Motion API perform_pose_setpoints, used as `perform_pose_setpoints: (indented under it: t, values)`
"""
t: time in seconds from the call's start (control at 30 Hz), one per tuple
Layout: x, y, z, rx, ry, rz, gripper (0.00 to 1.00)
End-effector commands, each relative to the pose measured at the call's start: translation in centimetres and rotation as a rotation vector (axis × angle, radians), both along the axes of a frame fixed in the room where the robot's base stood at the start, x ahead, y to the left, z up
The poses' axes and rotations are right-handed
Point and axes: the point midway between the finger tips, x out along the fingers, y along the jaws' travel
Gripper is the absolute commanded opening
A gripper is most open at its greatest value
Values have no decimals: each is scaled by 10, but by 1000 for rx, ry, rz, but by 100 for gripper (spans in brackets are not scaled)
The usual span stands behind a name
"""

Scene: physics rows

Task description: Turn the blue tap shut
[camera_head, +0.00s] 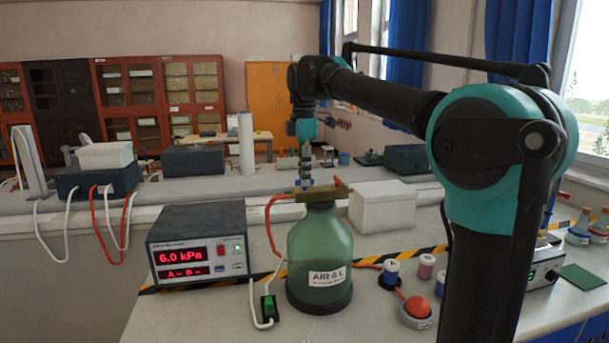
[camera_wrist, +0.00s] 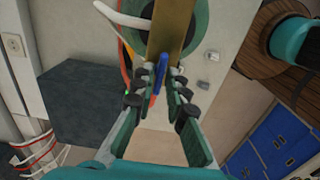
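The blue tap (camera_wrist: 160,70) shows in the wrist view as a narrow upright lever beside a brass bar (camera_wrist: 170,30). In the head view the brass bar (camera_head: 328,193) lies across the top of a green bottle (camera_head: 320,255) labelled AIR 6 L. My gripper (camera_wrist: 163,76) points down over the bar, with one finger on each side of the blue lever. The fingers look apart, with a small gap around the lever. Contact is hard to make out. In the head view my gripper (camera_head: 306,180) hides most of the tap.
A pressure meter (camera_head: 197,243) reading 6.0 kPa stands left of the bottle. A white box (camera_head: 384,207) is close behind on the right. A red hose (camera_head: 270,222) rises to the bar.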

Motion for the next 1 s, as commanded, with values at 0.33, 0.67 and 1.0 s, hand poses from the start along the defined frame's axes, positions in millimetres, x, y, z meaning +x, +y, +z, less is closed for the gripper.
perform_pose_setpoints:
  t: [0.33, 0.67, 1.0]
  values:
    - [0, 0, 0, 0, 0, -2, 0]
    - [0, 0, 0, 0, 0, -94, 0]
    - [0, 0, 0, 0, 0, -374, 0]
